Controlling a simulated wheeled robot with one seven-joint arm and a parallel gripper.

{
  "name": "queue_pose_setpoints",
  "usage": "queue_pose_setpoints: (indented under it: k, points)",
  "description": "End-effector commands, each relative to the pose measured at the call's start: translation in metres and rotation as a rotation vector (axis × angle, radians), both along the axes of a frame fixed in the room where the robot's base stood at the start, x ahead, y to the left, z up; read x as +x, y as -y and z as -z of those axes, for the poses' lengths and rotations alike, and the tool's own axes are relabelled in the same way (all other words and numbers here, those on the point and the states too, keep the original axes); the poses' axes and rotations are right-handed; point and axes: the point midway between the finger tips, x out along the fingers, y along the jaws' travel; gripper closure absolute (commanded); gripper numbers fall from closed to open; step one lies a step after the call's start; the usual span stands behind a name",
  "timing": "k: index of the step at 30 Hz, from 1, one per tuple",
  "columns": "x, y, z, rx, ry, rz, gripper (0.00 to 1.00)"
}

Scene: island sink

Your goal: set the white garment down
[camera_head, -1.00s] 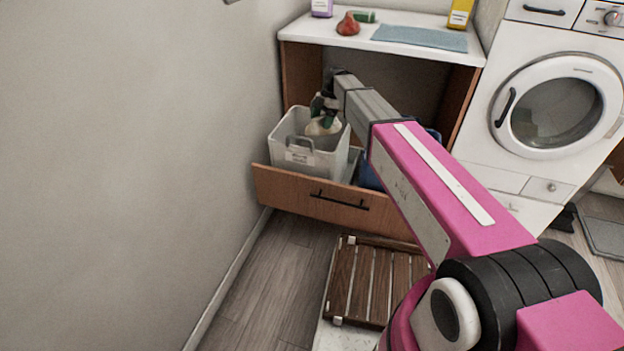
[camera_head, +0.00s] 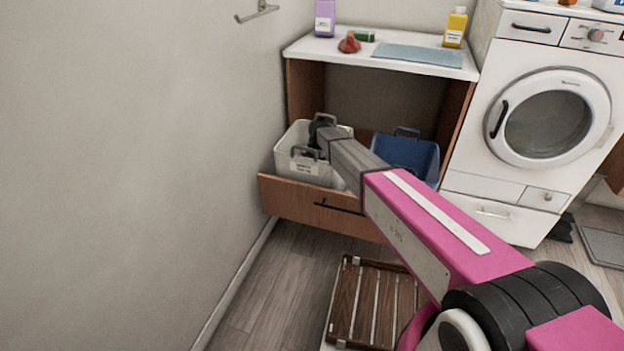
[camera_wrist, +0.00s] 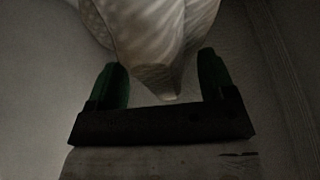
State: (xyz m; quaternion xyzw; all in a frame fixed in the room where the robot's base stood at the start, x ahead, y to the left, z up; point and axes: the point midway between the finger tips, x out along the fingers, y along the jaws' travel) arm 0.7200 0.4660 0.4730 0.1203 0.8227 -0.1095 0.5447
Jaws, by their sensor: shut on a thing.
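The white garment (camera_wrist: 155,35) shows in the wrist view as pale cloth between the green fingertips of my gripper (camera_wrist: 162,82), which is shut on it. In the head view my gripper is down in the white bin (camera_head: 297,172) in the open drawer, and its fingertips are hidden by the bin wall and my arm. I cannot make out the garment in the head view. Whether the cloth touches the bin floor cannot be told.
A blue bin (camera_head: 412,155) sits to the right in the same drawer (camera_head: 310,210). The counter (camera_head: 345,50) above holds bottles, a red item and a grey-blue mat (camera_head: 420,54). A washing machine (camera_head: 545,125) stands to the right. A slatted wooden mat (camera_head: 372,305) lies on the floor.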

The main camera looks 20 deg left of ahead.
Motion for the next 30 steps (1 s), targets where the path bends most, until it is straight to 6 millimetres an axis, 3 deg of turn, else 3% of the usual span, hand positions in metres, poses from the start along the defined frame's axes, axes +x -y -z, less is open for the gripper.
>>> queue_pose_setpoints:
  k: [12,30]
  points:
    - [0.0,0.0,0.046,0.0,-0.002,0.0,0.54]
    - [0.0,0.0,0.056,0.0,0.0,0.001,0.54]
